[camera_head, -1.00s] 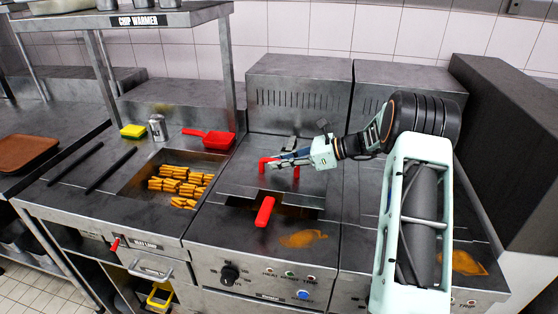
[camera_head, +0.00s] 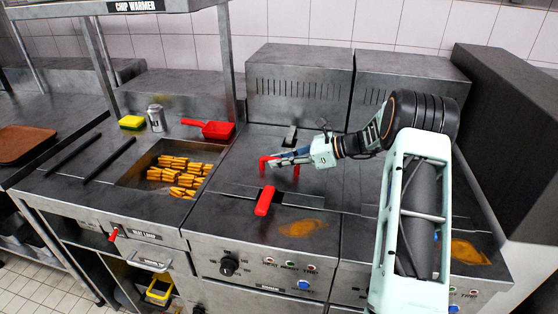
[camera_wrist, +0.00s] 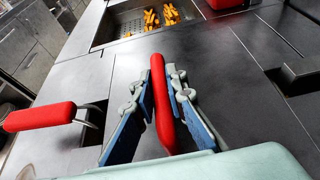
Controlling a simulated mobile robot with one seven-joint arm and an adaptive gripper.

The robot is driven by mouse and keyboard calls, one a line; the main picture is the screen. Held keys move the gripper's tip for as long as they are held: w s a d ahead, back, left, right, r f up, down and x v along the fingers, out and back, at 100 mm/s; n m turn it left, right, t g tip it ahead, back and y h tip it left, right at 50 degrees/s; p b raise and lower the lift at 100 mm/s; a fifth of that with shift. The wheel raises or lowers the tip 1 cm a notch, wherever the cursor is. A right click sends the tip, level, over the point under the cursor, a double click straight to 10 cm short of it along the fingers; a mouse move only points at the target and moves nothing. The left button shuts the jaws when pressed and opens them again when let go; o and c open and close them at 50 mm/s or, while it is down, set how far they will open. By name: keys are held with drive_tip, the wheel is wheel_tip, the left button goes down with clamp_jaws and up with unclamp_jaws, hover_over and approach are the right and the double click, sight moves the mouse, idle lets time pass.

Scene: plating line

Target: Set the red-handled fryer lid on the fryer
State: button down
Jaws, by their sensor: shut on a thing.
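The fryer lid (camera_head: 312,182) is a flat grey metal plate with a red upright handle (camera_wrist: 160,115). My gripper (camera_head: 279,161) is shut on that red handle, with one finger on each side of it in the wrist view. The lid lies level over the fryer (camera_head: 205,248) and covers most of its dark opening. I cannot tell whether its underside fully touches the rim. A second red handle, the fryer basket's (camera_head: 265,201), sticks out in front of the lid; it also shows at left in the wrist view (camera_wrist: 40,117).
The chip well (camera_head: 130,177) with several chips is to the left. A red scoop (camera_head: 216,130), a can (camera_head: 157,118) and a yellow sponge (camera_head: 131,122) stand behind it. An orange stain (camera_head: 302,228) marks the fryer's front ledge. A dark block (camera_head: 510,130) stands at right.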

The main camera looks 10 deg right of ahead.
drive_tip(key=shift+w+r, duration=0.1)
idle(0.3)
drive_tip(key=c, duration=1.8)
unclamp_jaws()
drive_tip(key=shift+c, duration=0.2)
